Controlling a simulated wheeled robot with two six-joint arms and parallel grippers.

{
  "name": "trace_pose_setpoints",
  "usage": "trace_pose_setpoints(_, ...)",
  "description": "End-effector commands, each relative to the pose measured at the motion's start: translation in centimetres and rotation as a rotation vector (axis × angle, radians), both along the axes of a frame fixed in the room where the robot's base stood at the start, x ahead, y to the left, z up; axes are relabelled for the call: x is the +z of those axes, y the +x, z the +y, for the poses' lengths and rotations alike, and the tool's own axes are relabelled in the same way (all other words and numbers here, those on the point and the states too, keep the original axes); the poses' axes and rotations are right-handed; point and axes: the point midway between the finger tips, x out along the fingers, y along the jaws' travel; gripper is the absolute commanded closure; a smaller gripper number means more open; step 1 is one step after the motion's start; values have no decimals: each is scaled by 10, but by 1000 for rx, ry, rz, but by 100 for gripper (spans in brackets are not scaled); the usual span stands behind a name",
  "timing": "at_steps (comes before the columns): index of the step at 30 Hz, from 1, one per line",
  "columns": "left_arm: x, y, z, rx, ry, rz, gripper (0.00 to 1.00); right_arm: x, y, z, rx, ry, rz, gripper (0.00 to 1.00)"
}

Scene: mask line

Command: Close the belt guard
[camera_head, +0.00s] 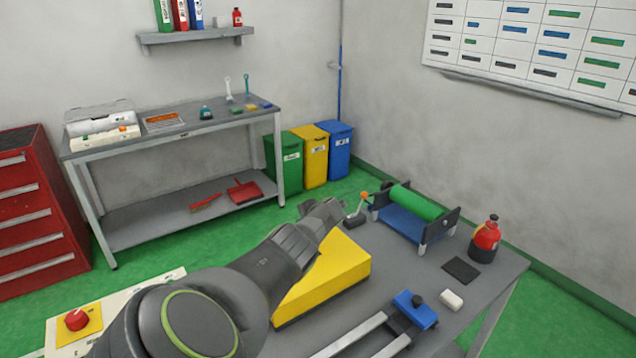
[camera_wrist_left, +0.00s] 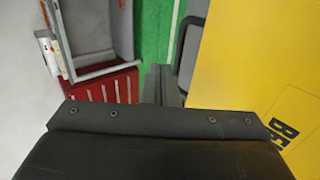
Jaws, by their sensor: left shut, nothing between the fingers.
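The yellow belt guard (camera_head: 338,270) is on the grey workbench, with its left part hidden behind my left arm. In the left wrist view, a yellow panel of it (camera_wrist_left: 250,60) with partly cut-off black lettering fills the right side. My left gripper (camera_head: 328,212) is shut and empty, at the far left edge of the guard. Its fingers (camera_wrist_left: 163,84) show just left of the yellow panel in the left wrist view. I cannot tell whether they touch the guard, nor how far it is swung. My right gripper is not in view.
A green roller (camera_head: 417,203) in a blue-based frame stands behind the guard. A red bottle (camera_head: 485,238), dark pad (camera_head: 461,270), white block (camera_head: 451,300) and blue clamp block (camera_head: 415,308) on rails lie to the right. A red button (camera_head: 76,319) is at the lower left.

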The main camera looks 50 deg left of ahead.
Motion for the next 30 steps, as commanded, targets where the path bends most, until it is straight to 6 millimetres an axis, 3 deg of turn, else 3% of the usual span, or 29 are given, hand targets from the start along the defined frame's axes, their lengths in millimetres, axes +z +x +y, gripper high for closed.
trace_pose_setpoints(1,8,-1,-4,-2,-1,1,100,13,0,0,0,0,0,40)
trace_pose_setpoints(8,26,-2,-24,-2,-1,0,100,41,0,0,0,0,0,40)
trace_pose_setpoints(30,74,-7,-82,-1,0,-1,100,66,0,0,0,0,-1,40)
